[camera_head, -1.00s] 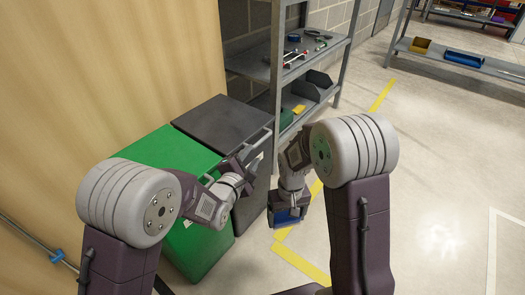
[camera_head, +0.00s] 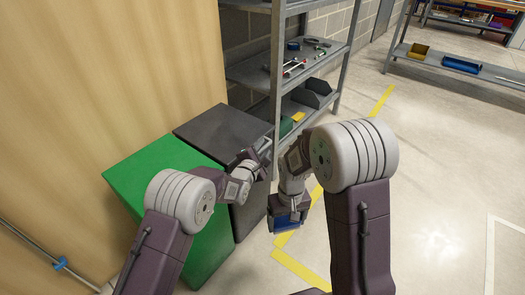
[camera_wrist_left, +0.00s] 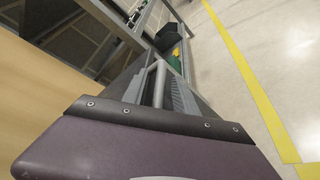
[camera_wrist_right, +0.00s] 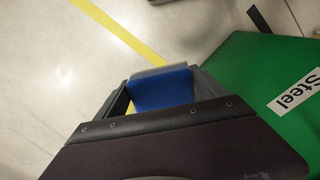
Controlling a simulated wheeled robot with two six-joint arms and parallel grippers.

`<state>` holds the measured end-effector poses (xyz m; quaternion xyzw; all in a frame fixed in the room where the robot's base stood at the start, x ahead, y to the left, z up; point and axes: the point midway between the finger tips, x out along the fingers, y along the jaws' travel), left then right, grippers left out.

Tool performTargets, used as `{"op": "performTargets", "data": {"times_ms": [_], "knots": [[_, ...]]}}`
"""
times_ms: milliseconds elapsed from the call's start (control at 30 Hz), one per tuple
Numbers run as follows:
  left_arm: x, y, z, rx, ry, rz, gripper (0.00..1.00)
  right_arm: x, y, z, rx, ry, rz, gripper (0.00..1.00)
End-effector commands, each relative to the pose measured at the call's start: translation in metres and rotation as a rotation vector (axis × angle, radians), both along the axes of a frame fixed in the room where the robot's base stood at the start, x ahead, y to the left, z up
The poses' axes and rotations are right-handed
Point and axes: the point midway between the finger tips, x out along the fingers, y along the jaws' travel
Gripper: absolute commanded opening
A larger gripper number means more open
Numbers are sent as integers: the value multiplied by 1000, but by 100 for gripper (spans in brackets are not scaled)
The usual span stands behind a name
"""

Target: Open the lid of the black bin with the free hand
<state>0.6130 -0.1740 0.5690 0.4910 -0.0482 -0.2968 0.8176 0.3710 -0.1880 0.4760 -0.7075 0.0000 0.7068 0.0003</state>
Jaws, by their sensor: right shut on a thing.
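The black bin (camera_head: 225,128) stands against the grey shelf with its lid lying flat and closed. A metal handle bar (camera_wrist_left: 159,84) shows between the fingers of my left gripper (camera_wrist_left: 155,92) in the left wrist view. In the head view, my left gripper (camera_head: 262,150) is at the bin's front top edge, fingers apart around the bar; I cannot tell whether they touch it. My right gripper (camera_head: 288,215) hangs low to the right of the black bin, shut on a blue object (camera_wrist_right: 165,88). Its fingers partly cover the object.
A green bin (camera_head: 160,165) stands left of the black bin; its label reads "Steel" in the right wrist view (camera_wrist_right: 297,92). The shelf (camera_head: 255,72) with tools and small bins rises behind. A wooden panel (camera_head: 100,90) is at left. Open floor lies to the right.

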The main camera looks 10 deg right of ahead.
Motion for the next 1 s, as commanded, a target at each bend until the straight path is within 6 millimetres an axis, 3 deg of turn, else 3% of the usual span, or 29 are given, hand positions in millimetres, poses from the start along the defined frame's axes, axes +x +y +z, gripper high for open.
{"op": "performTargets", "data": {"times_ms": [133,233,267,1000], "knots": [[0,0,0,0,0,0,32,0,0,0,0,0,0,43],[0,0,0,0,0,0,4,0,0,0,0,0,0,43],[0,0,0,0,0,0,0,0,0,0,0,0,0,43],[-1,0,0,0,1,-1,0,0,0,0,0,0,0,43]]}}
